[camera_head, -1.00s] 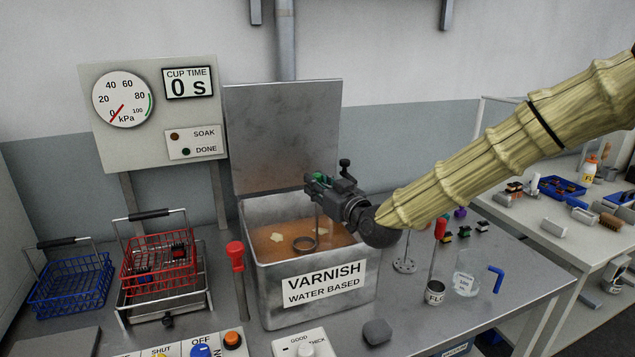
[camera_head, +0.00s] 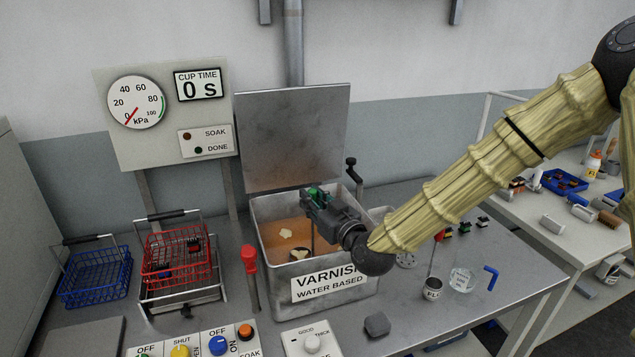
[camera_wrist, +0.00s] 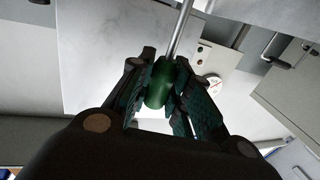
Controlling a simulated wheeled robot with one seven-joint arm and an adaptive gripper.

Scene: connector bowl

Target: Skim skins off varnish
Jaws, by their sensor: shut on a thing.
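An open metal tank (camera_head: 266,279) labelled VARNISH WATER BASED holds orange-brown varnish (camera_head: 273,239). One pale skin (camera_head: 286,233) floats near the left middle. Another pale skin (camera_head: 299,253) shows at the dark ring of the skimmer (camera_head: 313,239) near the front wall; I cannot tell whether it lies in the ring or beside it. My gripper (camera_head: 317,200) is above the tank, shut on the skimmer's green handle. Its thin rod points down into the tank. The wrist view shows the green handle (camera_wrist: 160,84) between the fingers and the metal rod leading away.
The raised lid (camera_head: 291,135) stands behind the tank. A red-handled tool (camera_head: 249,259) stands left of it, with red (camera_head: 176,262) and blue (camera_head: 94,279) baskets beyond. A metal cup (camera_head: 432,289) and clear beaker (camera_head: 463,280) stand right. A grey block (camera_head: 377,324) lies in front.

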